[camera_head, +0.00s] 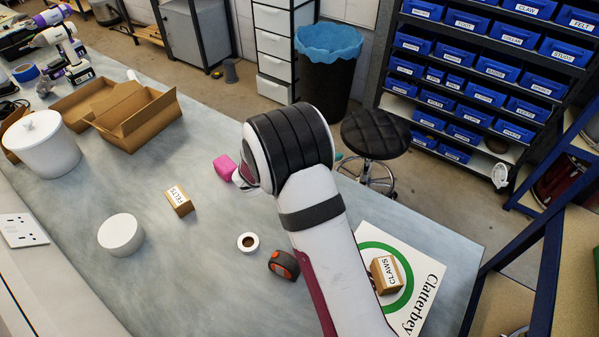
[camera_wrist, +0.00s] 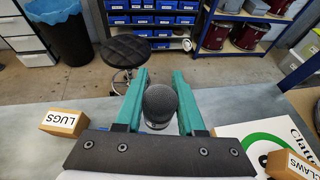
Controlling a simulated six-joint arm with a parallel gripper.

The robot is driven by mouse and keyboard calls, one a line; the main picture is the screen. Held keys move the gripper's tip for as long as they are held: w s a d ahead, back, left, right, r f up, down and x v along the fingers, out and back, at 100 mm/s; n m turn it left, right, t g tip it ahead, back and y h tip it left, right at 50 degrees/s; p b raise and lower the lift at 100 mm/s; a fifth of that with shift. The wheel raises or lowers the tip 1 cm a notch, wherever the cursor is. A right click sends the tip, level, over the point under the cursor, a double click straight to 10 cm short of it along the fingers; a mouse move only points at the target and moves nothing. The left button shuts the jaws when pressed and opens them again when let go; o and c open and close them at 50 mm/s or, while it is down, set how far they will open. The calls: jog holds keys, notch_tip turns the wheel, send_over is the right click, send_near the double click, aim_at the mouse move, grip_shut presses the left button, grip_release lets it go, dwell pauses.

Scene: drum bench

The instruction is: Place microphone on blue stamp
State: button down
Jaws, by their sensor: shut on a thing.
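In the wrist view my gripper (camera_wrist: 160,78) has its two teal fingers on either side of a microphone (camera_wrist: 160,102) with a dark rounded mesh head. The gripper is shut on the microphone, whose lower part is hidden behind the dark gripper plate. In the head view my arm covers the microphone and nearly all of the gripper. I cannot make out a blue stamp in either view. A pink block (camera_head: 224,167) sits on the bench just left of my arm in the head view.
A CLAWS box (camera_head: 386,274) stands on the white Clatterbey board (camera_head: 428,280) at right. A LUGS box (camera_wrist: 63,122) is left of my gripper. A FELTS box (camera_head: 179,201), white cylinder (camera_head: 121,234), tape roll (camera_head: 248,242) and tape measure (camera_head: 284,264) stand on the bench (camera_head: 205,285).

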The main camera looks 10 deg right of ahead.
jog(key=w+a+f, duration=0.2)
jog(key=a, duration=0.1)
jog(key=w+a+f, duration=0.1)
jog(key=a, duration=0.1)
jog(key=shift+f, duration=0.3)
notch_tip(320, 180, down, 4)
jog(key=shift+w+a+f, duration=0.1)
jog(key=shift+a, duration=0.05)
jog(key=shift+f, duration=0.1)
jog(key=c, duration=0.5)
grip_release()
